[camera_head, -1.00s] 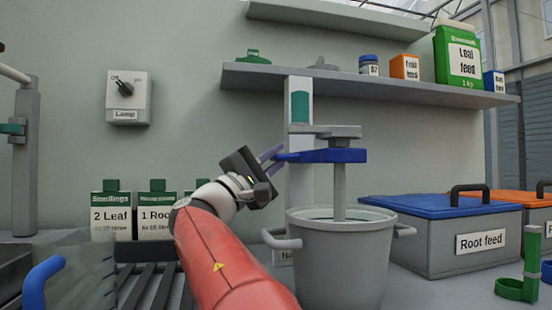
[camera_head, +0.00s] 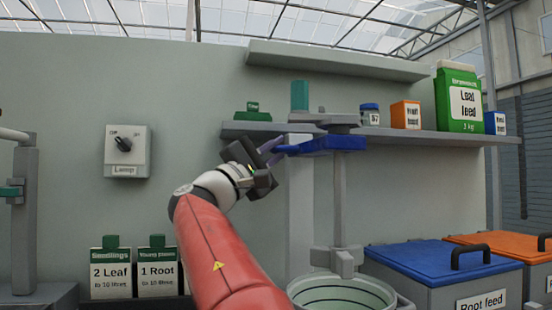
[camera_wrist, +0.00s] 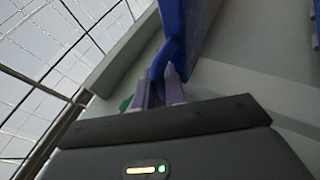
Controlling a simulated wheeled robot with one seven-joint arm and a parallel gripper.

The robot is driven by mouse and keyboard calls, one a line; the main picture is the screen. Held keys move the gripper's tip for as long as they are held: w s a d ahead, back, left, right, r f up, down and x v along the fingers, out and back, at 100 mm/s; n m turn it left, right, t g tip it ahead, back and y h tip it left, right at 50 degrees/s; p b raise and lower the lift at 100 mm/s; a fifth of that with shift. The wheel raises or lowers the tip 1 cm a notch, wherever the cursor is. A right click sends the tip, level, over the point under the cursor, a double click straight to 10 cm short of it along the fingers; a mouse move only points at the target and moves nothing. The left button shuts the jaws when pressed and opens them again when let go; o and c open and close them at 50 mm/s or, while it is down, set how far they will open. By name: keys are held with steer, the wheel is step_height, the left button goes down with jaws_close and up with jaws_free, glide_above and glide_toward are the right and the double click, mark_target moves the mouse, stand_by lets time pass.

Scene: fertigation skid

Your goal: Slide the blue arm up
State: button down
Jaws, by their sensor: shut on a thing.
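The blue arm (camera_head: 330,145) sticks out from a grey upright post (camera_head: 301,200), with a grey stirrer shaft (camera_head: 338,200) hanging below it. It now stands level with the shelf. My gripper (camera_head: 272,150) is shut on the handle at the arm's left end. In the wrist view, the gripper's two purple fingers (camera_wrist: 160,88) close around the blue arm's narrow handle (camera_wrist: 172,55). The stirrer paddle (camera_head: 337,260) hangs at the top of the grey bucket (camera_head: 342,290), just above its rim.
A shelf (camera_head: 440,137) holds a green carton (camera_head: 457,98), an orange box (camera_head: 405,115) and a blue-lidded jar (camera_head: 370,114). A higher shelf (camera_head: 335,61) looks empty. A blue-lidded Root feed bin (camera_head: 440,262) stands right of the bucket. A lamp switch (camera_head: 127,150) is on the wall.

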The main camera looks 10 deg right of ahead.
steer(key=shift+r+p, duration=0.55)
steer(key=shift+r, duration=0.9)
steer(key=shift+s, duration=0.1)
steer(key=c, duration=1.7)
jaws_free()
steer(key=shift+c, duration=0.2)
steer(key=shift+f, duration=0.1)
steer(key=shift+f, duration=0.15)
steer(key=b+v, duration=0.2)
steer(key=v, duration=0.5)
steer(key=shift+a+b, duration=0.25)
steer(key=shift+b, duration=0.1)
